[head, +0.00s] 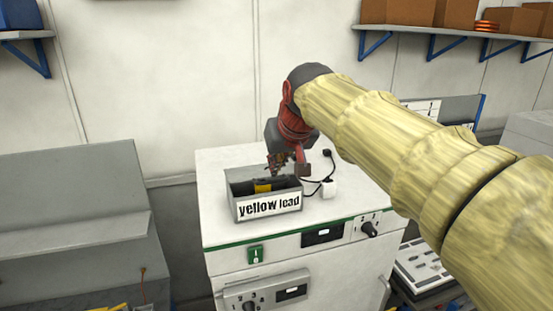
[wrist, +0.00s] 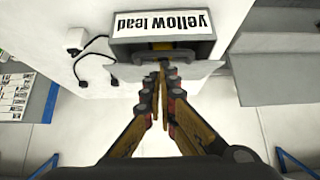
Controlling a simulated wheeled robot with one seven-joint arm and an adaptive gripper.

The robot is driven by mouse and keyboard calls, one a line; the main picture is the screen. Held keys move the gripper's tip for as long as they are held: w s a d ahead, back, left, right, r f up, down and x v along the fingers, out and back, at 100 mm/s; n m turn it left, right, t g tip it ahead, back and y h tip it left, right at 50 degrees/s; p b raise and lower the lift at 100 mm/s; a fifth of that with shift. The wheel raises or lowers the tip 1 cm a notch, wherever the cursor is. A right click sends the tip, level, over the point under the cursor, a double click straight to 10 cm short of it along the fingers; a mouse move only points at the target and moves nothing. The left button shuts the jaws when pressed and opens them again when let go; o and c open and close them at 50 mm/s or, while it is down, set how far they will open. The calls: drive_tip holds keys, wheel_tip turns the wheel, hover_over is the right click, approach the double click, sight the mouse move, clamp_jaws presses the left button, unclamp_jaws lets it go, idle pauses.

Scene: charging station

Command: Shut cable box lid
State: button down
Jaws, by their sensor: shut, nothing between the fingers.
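The grey cable box (head: 236,204), labelled "yellow lead", stands on the white cabinet with its top open. Something yellow (head: 263,188) shows inside it. In the wrist view the box (wrist: 120,48) appears upside down, at the top. A light grey flap, which looks like the raised lid (wrist: 205,68), spans the box's far side. My gripper (head: 277,168) is at the back of the box, pointing down. In the wrist view its fingertips (wrist: 164,66) are together and empty, at the middle of the lid. Whether they touch it I cannot tell.
A white plug (head: 328,189) with a black cable lies just right of the box on the cabinet top (head: 215,181). A grey sloped unit (head: 75,195) stands to the left. Wall shelves (head: 455,32) hang at upper right. The cabinet top left of the box is clear.

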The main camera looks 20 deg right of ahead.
drive_tip(key=shift+s, duration=0.1)
drive_tip(key=shift+f, duration=0.1)
wheel_tip(320, 180, down, 6)
drive_tip(key=s+t+b, duration=0.2)
drive_tip(key=b, duration=1.1)
drive_tip(key=shift+f, duration=0.2)
